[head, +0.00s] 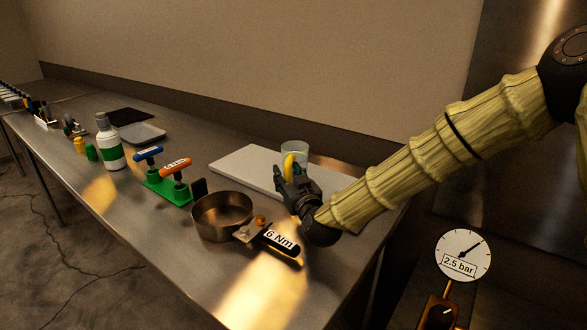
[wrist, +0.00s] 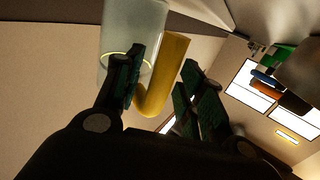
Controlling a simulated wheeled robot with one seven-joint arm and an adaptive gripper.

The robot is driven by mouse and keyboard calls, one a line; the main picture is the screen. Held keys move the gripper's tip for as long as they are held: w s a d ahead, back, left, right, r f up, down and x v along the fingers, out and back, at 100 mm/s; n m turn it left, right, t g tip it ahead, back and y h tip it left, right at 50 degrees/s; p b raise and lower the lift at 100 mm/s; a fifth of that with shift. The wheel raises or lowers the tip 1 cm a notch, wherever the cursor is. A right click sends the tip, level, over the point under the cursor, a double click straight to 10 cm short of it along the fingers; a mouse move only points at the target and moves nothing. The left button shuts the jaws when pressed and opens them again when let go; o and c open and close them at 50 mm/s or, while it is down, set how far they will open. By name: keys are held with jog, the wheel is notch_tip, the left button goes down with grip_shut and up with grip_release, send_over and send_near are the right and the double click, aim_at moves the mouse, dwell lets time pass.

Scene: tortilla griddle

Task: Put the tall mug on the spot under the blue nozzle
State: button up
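A pale, see-through mug (head: 295,150) with a yellow handle stands near the white board at the back right. In the wrist view the mug (wrist: 140,35) is at the top, its yellow handle (wrist: 172,65) between my fingers. My gripper (head: 285,178) is open around the handle; a gap shows beside the right finger in the wrist view (wrist: 165,90). A blue T-shaped top (head: 148,153) and an orange one (head: 175,165) stand on a green base (head: 160,186) left of the board. I cannot tell whether the blue top is the nozzle. No marked spot is clear.
The white board (head: 240,165) lies behind my gripper. A steel pan (head: 222,212) and a handle marked 6 Nm (head: 280,242) are in front. A white bottle with a green band (head: 110,150) stands further left. A gauge (head: 463,255) is at the lower right.

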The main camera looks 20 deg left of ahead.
aim_at(288, 159)
grip_shut()
jog(key=shift+r, duration=0.1)
notch_tip(288, 159, up, 10)
jog(key=shift+f, duration=0.1)
dwell(0.4)
